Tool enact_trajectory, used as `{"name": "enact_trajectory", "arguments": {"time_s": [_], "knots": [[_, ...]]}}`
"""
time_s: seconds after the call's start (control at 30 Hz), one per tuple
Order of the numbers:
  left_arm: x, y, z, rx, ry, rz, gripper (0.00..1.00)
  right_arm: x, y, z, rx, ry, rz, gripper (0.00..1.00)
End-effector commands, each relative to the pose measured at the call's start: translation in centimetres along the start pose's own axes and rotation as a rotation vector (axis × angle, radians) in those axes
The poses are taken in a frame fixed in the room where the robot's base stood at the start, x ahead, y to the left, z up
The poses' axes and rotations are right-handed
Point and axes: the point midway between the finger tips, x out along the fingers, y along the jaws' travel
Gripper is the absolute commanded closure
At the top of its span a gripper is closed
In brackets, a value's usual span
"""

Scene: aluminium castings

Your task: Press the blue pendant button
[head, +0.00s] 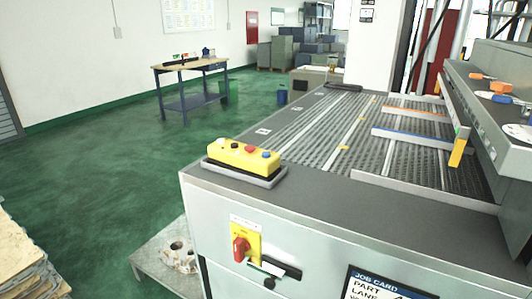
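A yellow pendant (240,158) lies in a grey tray (258,181) on the near left corner of the machine's top. It has a row of coloured buttons on its upper face. The blue button (266,154) is at its right end, with a red button (249,148) and a dark button (235,145) to its left. Nothing covers the blue button. Neither of my grippers is in view.
The machine's slatted bed (330,130) stretches back behind the pendant, with a raised grey housing (490,105) on the right. A red rotary switch (240,249) is on the front panel. A casting (180,257) sits low at the left. Green floor (100,160) is open beyond.

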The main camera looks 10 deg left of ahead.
Motion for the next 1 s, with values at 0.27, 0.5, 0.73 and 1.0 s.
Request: {"name": "enact_trajectory", "arguments": {"time_s": [0.27,0.5,0.73,1.0], "knots": [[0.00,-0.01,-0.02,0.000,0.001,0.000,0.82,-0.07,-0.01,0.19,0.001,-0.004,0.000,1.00],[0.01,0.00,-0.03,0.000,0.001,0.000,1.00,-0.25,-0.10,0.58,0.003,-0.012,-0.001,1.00],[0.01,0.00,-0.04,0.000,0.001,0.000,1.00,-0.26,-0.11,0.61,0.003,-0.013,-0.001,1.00],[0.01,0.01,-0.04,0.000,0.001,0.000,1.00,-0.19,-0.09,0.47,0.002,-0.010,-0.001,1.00]]}}
